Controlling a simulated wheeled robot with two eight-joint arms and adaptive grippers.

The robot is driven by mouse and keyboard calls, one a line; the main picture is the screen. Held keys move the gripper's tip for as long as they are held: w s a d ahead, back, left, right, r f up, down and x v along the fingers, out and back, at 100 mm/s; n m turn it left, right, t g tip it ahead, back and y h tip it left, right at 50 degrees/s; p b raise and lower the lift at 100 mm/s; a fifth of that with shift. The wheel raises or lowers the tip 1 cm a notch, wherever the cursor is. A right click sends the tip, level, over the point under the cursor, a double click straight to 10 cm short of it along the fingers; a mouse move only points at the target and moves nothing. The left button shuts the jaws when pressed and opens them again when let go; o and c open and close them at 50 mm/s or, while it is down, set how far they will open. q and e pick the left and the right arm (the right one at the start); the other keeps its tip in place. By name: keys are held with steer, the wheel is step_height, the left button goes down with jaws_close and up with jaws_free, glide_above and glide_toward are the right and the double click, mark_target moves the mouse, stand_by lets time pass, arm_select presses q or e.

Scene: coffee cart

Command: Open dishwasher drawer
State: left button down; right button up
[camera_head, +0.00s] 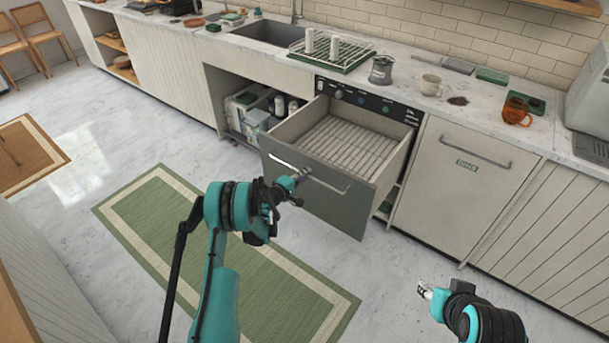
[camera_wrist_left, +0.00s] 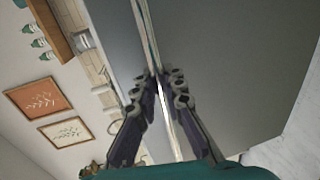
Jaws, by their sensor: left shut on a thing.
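The dishwasher drawer (camera_head: 325,189) stands pulled out from the counter in the head view, with its empty wire rack (camera_head: 348,146) showing inside. A long bar handle (camera_head: 325,184) runs across its grey front. My left gripper (camera_head: 299,177) is at the left part of this handle and is shut on it. In the left wrist view the two fingers (camera_wrist_left: 160,82) close around the handle bar (camera_wrist_left: 146,30), with the grey drawer front (camera_wrist_left: 225,60) behind. My right gripper (camera_head: 424,290) is low at the right in the head view, away from the drawer; its fingers are too small to read.
A closed bin cabinet (camera_head: 452,187) stands right of the drawer. An open compartment (camera_head: 246,117) with bottles is left of it. A dish rack (camera_head: 345,52), a grey pitcher (camera_head: 381,70) and cups stand on the counter. A green rug (camera_head: 225,262) lies on the floor before the drawer.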

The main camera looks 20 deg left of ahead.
arm_select(q)
steer(key=c, duration=1.6)
jaws_free()
steer(key=v, duration=0.7)
steer(key=shift+s, duration=0.15)
